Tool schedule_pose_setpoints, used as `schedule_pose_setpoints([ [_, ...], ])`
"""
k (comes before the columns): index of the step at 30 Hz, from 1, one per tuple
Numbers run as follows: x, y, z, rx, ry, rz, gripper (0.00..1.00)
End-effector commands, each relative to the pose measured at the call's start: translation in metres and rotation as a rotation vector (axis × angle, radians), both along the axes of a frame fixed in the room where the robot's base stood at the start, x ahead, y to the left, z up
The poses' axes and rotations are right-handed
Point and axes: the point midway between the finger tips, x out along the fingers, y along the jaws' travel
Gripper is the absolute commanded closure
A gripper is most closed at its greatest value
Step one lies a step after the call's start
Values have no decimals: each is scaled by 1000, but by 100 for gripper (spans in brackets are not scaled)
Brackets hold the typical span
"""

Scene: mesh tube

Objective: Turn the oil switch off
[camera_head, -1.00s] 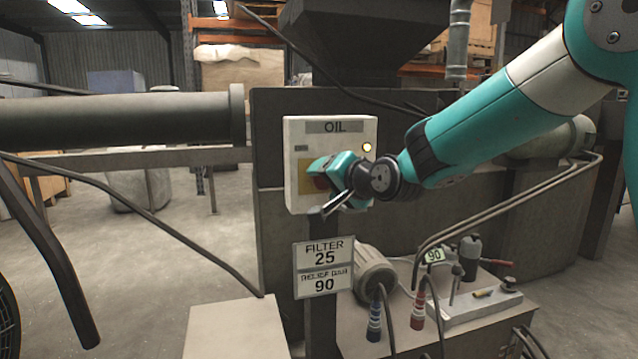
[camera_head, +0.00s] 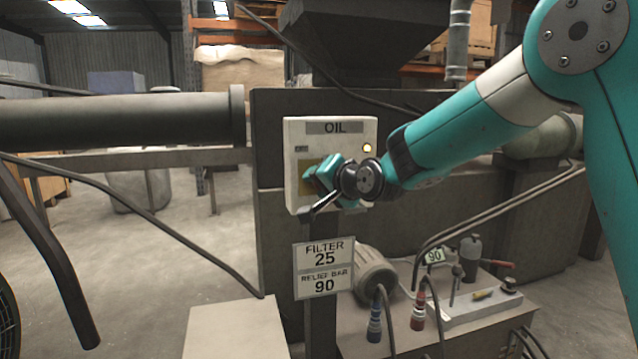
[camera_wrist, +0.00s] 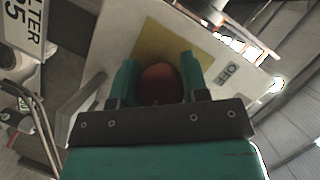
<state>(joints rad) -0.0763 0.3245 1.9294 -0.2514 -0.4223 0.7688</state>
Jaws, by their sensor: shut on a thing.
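The oil switch box (camera_head: 345,128) is a white panel marked OIL, with a lit yellowish lamp (camera_head: 367,148) at its upper right. My gripper (camera_head: 312,178) is at the front of the box, over its yellow plate (camera_head: 307,163). In the wrist view, my gripper (camera_wrist: 158,80) has its two teal fingers either side of a red knob (camera_wrist: 160,82), shut on it. The yellow plate also shows behind the knob (camera_wrist: 172,45), and an OFF label (camera_wrist: 231,74) is to its right. The head view hides the knob behind my gripper.
Below the box hangs a FILTER 25, RELIEF BAR 90 sign (camera_head: 323,268). A motor (camera_head: 374,272), hoses and a valve block (camera_head: 470,305) stand lower right. A large grey pipe (camera_head: 120,120) runs in from the left.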

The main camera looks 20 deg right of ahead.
Motion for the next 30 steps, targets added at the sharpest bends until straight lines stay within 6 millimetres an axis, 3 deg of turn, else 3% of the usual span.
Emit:
schedule_pose_setpoints([
  [11, 0, 0, 1, -157, 0, 0, 82],
  [30, 0, -3, -1, -751, 0, 0, 82],
])
